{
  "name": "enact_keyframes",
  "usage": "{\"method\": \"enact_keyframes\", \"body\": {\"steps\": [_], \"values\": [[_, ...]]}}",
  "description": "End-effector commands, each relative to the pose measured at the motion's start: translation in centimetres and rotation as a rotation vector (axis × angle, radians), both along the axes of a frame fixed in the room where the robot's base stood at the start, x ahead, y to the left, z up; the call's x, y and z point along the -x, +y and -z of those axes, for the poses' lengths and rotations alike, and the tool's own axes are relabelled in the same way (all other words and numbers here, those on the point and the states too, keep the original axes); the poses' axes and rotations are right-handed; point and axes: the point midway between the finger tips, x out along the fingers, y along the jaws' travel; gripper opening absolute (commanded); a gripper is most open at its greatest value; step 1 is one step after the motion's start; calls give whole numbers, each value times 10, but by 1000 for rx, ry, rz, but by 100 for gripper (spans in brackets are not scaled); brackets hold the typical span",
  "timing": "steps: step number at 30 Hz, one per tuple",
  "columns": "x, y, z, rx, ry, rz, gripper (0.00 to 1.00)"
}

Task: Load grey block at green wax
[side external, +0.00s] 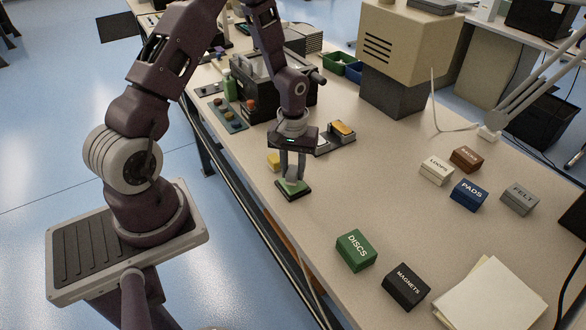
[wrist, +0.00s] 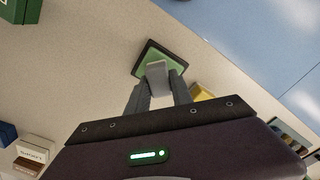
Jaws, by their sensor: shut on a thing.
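The green wax (side external: 293,189) is a flat green square on a dark base near the table's front edge; it also shows in the wrist view (wrist: 147,56). My gripper (side external: 292,178) points down over it, its fingers shut on a small grey block (wrist: 157,72). The block overlaps the green square in the wrist view. In the side view it is mostly hidden between the fingers, and I cannot tell whether it touches the green surface.
A yellow piece (side external: 273,161) lies just behind my gripper. A dark station with a yellow-orange block (side external: 342,129) stands farther back. Labelled boxes, including green DISCS (side external: 356,250) and black MAGNETS (side external: 406,287), sit to the right. The table between is clear.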

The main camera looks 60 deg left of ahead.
Motion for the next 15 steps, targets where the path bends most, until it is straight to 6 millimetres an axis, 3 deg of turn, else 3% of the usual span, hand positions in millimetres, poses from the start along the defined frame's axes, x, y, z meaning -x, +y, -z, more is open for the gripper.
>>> {"method": "enact_keyframes", "body": {"steps": [15], "values": [[0,0,6,0,0,0,0]]}}
